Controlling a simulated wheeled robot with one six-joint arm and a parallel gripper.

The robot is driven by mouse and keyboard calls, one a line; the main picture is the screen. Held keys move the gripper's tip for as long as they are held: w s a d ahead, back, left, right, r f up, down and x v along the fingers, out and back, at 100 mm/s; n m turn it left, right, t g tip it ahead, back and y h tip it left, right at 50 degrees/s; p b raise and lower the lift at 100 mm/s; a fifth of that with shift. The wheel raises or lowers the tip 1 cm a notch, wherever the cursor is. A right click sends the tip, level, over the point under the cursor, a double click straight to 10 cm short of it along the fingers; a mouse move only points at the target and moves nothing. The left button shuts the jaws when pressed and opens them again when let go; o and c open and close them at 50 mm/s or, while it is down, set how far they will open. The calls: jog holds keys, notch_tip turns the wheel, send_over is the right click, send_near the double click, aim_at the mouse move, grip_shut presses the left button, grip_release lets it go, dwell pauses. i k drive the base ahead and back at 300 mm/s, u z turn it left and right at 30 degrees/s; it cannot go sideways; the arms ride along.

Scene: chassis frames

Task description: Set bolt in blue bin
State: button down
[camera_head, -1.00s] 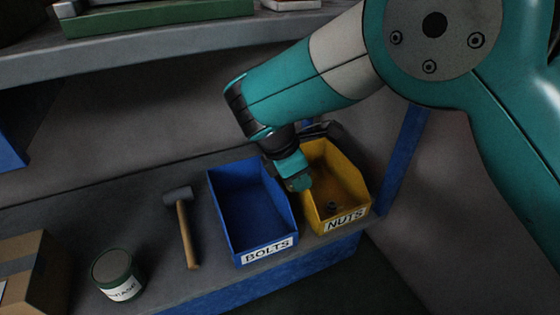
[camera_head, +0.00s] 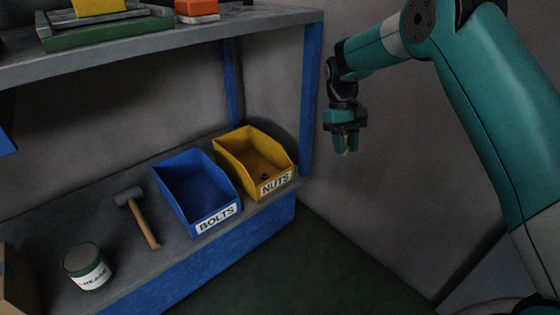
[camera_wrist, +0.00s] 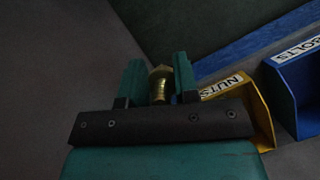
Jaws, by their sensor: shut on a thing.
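My gripper (camera_head: 343,145) hangs in the air to the right of the shelf, clear of both bins. It is shut on a brass-coloured bolt (camera_wrist: 161,84), which shows between the two fingers in the wrist view. In the head view only a small yellowish bit of the bolt shows below the fingers. The blue bin (camera_head: 188,177), labelled BOLTS, stands on the lower shelf and looks empty inside. It also shows at the right edge of the wrist view (camera_wrist: 299,92).
A yellow bin (camera_head: 231,144) labelled NUTS, with a small dark item inside, stands between the blue bin and my gripper. A blue shelf post (camera_head: 311,95) rises beside it.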

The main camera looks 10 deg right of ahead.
aim_at(208, 211)
jog(key=u, duration=1)
jog(key=k, duration=1.3)
jog(key=z, duration=0.5)
jog(key=i, duration=2)
